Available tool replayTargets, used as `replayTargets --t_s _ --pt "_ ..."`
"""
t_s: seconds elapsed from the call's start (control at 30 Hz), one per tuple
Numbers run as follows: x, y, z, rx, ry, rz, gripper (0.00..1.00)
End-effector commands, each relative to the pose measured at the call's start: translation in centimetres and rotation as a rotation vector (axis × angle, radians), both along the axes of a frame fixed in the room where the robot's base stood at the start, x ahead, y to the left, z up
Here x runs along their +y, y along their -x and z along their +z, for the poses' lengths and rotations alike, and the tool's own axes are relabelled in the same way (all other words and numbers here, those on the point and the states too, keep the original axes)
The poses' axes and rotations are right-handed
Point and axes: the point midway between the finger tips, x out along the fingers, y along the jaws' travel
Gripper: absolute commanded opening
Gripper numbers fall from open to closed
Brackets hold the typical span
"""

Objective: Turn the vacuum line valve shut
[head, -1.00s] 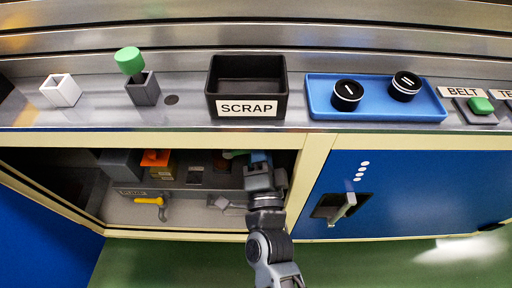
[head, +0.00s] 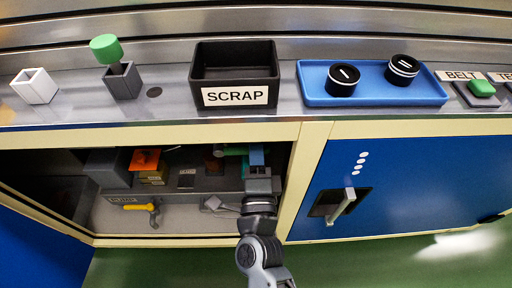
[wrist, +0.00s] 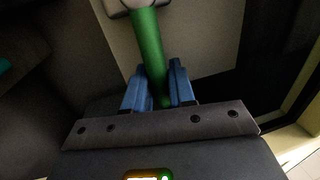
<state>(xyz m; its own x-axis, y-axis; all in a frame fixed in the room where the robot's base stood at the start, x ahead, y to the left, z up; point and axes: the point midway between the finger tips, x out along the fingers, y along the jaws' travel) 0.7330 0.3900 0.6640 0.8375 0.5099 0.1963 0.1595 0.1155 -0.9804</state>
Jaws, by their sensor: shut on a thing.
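A green lever handle (head: 233,150) is inside the open cabinet, near the top of its right side. In the wrist view the green handle (wrist: 148,45) runs from a pale round mount down between the two blue fingers. My gripper (head: 257,155) reaches into the cabinet and is shut on this green handle; its fingers also show in the wrist view (wrist: 158,88). A yellow handle (head: 135,207) sits low at the left inside the cabinet, below a small label that looks like PUMP. I cannot read any label by the green handle.
The cabinet also holds an orange-topped part (head: 145,160) and dark blocks. Its right frame post (head: 306,180) is close beside my arm. A blue door (head: 400,185) is shut at right. Above, the counter carries a SCRAP bin (head: 235,75) and a blue tray (head: 440,98).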

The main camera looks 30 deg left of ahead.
Motion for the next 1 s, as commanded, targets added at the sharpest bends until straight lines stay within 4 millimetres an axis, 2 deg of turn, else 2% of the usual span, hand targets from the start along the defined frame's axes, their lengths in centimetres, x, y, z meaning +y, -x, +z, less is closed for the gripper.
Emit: replayTargets --t_s 0.17,0.2,0.37,0.67,1.0 --pt "-0.1 0.0 -0.2 0.005 0.000 -0.002 0.00" --pt "-0.1 0.0 -0.2 0.005 0.000 -0.002 0.26" --pt "-0.1 0.0 -0.2 0.003 0.001 -0.001 0.42" --pt "-0.2 0.3 -0.2 0.002 0.001 0.000 0.43" --pt "-2.7 4.3 -1.3 0.004 0.002 -0.001 0.43"
